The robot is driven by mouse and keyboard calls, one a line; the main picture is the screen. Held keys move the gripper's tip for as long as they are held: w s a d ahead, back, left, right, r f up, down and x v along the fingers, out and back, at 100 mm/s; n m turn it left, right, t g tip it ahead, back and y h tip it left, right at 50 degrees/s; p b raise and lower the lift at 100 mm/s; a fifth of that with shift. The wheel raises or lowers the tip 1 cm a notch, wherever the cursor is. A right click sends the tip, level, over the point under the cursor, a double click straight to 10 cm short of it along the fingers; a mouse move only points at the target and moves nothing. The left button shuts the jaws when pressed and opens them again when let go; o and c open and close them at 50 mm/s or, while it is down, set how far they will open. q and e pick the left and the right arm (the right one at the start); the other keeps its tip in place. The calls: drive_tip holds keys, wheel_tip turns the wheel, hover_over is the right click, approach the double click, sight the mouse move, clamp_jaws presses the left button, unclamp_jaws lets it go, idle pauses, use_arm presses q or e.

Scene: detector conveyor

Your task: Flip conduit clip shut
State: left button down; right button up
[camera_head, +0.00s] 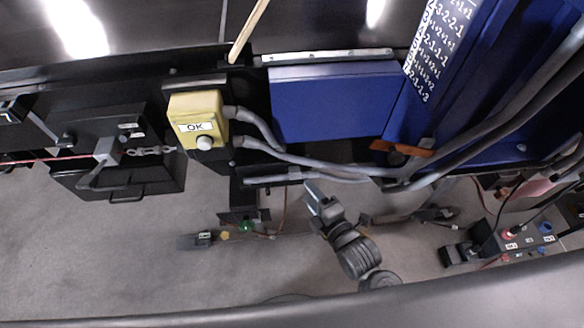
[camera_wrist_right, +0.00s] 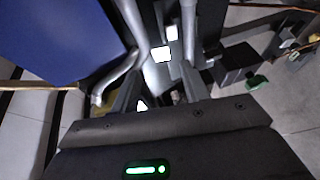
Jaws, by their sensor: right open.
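My right gripper (camera_head: 313,194) is open and empty in the head view, just below the grey conduits (camera_head: 300,160) that run right from the yellow OK box. Its fingers (camera_wrist_right: 160,75) also show in the right wrist view, pointing up toward the conduits, with one conduit (camera_wrist_right: 120,72) to their left. I cannot tell whether the fingers touch a conduit. An orange-brown flap (camera_head: 402,147) sticks out over the conduits below the blue panel; I cannot tell whether it is the conduit clip, or whether any clip is open. My left gripper is not in view.
The yellow OK box (camera_head: 197,119) is at the upper left of the conduits, beside a blue panel (camera_head: 335,102). A black box with a handle (camera_head: 115,160) is at the left. A device with red and blue knobs (camera_head: 515,236) is at the lower right. Grey floor lies below.

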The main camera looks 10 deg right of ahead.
sight(297, 176)
drive_tip(key=p+x, duration=0.2)
drive_tip(key=x, duration=0.6)
drive_tip(key=shift+w+a, duration=0.1)
drive_tip(key=shift+w, duration=0.25)
drive_tip(key=shift+x, duration=0.85)
drive_tip(key=shift+f, duration=0.15)
clamp_jaws()
